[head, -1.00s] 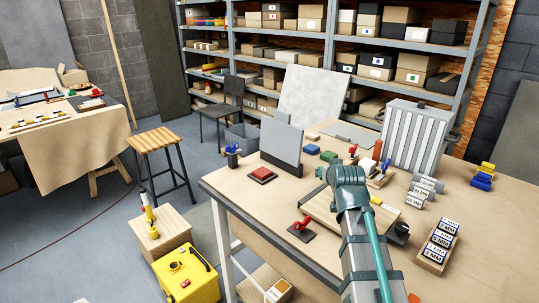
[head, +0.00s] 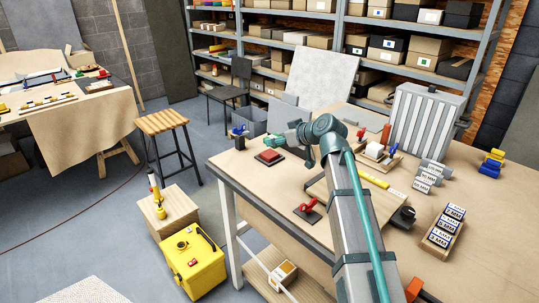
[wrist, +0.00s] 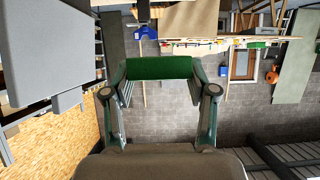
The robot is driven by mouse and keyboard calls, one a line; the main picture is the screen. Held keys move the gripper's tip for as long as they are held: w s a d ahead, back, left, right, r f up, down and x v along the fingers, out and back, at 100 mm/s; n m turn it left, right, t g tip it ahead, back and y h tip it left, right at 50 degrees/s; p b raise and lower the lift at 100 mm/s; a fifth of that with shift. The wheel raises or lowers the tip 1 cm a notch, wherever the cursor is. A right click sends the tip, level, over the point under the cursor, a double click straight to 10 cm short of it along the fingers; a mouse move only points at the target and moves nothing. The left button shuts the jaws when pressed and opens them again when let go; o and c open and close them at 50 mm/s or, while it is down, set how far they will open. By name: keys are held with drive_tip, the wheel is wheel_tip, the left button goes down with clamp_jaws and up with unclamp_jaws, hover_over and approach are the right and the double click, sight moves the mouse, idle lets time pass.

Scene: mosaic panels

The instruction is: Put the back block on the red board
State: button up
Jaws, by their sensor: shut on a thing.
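My gripper (wrist: 160,75) is shut on a green block (wrist: 160,68), held crosswise between the two fingertips in the wrist view. In the head view my gripper (head: 284,141) is above the workbench near its far left edge, just right of and above the red board. The red board (head: 269,156) is a small red square on a dark base, lying flat near that edge. Its top looks empty.
A blue-handled clamp (head: 238,138) stands left of the red board. A red-handled clamp (head: 308,208) is nearer on the bench. A ribbed grey case (head: 425,125) and white labelled blocks (head: 430,176) stand to the right. A wooden stool (head: 165,125) is off the bench.

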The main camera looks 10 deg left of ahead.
drive_tip(key=w+a+f+p, duration=0.2)
drive_tip(key=w+f+p, duration=0.1)
drive_tip(key=w, duration=0.6)
drive_tip(key=p, duration=0.2)
hover_over(272, 155)
drive_tip(key=s, duration=0.1)
drive_tip(key=f, duration=0.5)
drive_tip(key=shift+s+d+f, duration=0.1)
drive_tip(key=shift+s+d, duration=0.05)
drive_tip(key=shift+d, duration=0.05)
drive_tip(key=shift+w+a+f, duration=0.1)
drive_tip(key=shift+w+f, duration=0.3)
drive_tip(key=shift+f, duration=0.2)
drive_tip(key=f, duration=0.1)
drive_tip(key=f+p, duration=0.1)
drive_tip(key=shift+w+f, duration=0.2)
drive_tip(key=shift+f, duration=0.45)
drive_tip(key=shift+f+b, duration=0.2)
drive_tip(key=shift+b, duration=0.25)
drive_tip(key=o, duration=1)
drive_tip(key=shift+o, duration=0.2)
drive_tip(key=shift+r+p, duration=0.2)
drive_tip(key=shift+p, duration=0.55)
